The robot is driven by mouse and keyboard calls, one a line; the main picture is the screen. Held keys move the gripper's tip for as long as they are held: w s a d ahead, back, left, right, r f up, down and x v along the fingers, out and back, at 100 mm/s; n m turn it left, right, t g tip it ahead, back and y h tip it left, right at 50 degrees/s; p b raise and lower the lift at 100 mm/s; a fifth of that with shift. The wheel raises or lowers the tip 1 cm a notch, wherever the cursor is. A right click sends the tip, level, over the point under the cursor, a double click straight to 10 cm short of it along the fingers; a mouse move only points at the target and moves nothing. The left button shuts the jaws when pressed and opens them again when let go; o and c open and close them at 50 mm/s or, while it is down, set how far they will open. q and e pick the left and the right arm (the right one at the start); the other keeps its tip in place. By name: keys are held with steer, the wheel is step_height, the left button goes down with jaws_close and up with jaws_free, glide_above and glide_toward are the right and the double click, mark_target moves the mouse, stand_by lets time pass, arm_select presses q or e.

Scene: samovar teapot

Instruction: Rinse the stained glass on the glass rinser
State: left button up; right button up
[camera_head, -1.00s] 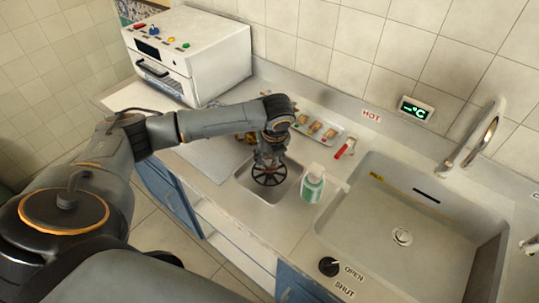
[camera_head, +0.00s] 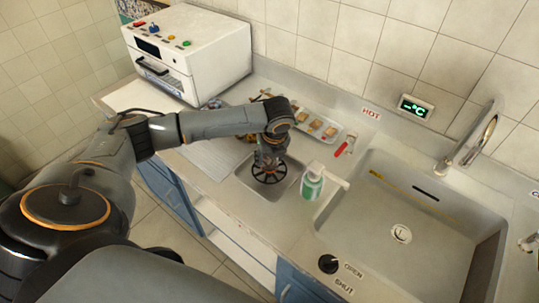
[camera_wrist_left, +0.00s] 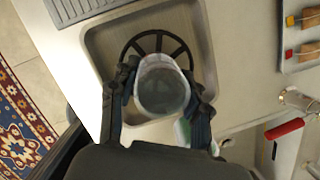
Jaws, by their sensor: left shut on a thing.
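The glass rinser (camera_head: 268,178) is a dark spoked ring set in a small square basin; it also shows in the left wrist view (camera_wrist_left: 150,43). My left gripper (camera_head: 268,155) is above the rinser. In the left wrist view my left gripper (camera_wrist_left: 160,92) is shut on the glass (camera_wrist_left: 162,88), with a finger on either side of it. The glass looks greyish and clouded, and I look along it towards the rinser behind. Whether it touches the rinser I cannot tell. The gripper hides the glass in the head view. My right gripper is not in view.
A green and white bottle (camera_head: 312,184) stands close to the right of the small basin. A large sink (camera_head: 450,215) with a tap (camera_head: 478,140) lies further right. A tray (camera_head: 318,127) with food pieces and a red-handled tool (camera_head: 345,146) lie behind. A white oven (camera_head: 190,55) stands back left.

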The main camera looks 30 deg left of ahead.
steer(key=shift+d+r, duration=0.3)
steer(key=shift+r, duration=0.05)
arm_select(q)
steer(key=shift+f, duration=0.75)
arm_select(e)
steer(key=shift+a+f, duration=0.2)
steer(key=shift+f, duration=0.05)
arm_select(q)
steer(key=shift+f, duration=0.25)
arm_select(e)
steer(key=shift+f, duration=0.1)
arm_select(q)
steer(key=shift+s, duration=0.1)
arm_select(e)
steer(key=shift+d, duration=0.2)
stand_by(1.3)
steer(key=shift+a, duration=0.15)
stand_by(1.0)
